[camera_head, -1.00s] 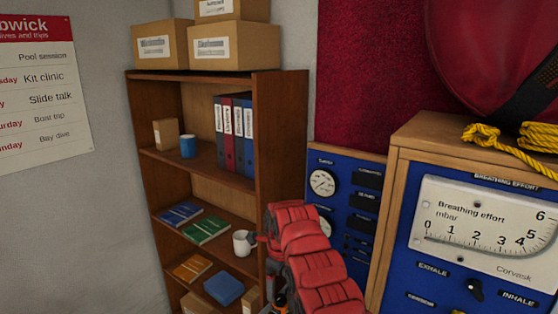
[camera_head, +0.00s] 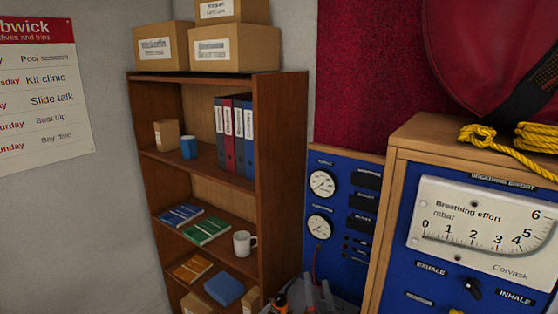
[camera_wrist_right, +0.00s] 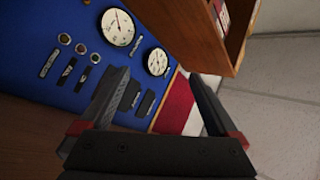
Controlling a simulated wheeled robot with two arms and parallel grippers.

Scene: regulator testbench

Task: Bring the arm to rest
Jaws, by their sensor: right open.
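My right gripper (camera_wrist_right: 160,76) is open in the right wrist view, with its two dark fingers spread apart and nothing between them. Beyond the fingers are the blue gauge panel and the side of the wooden shelf. In the head view, only a grey part of what looks like my right gripper (camera_head: 318,294) shows at the bottom edge, low in front of the blue gauge panel (camera_head: 343,262). The rest of the right arm is out of the head view. My left gripper is not in view.
A brown bookshelf (camera_head: 283,165) with a white mug (camera_head: 244,243), books and binders stands at the centre left. The breathing effort bench (camera_head: 395,235) is at the right, with yellow rope (camera_head: 505,153) on top.

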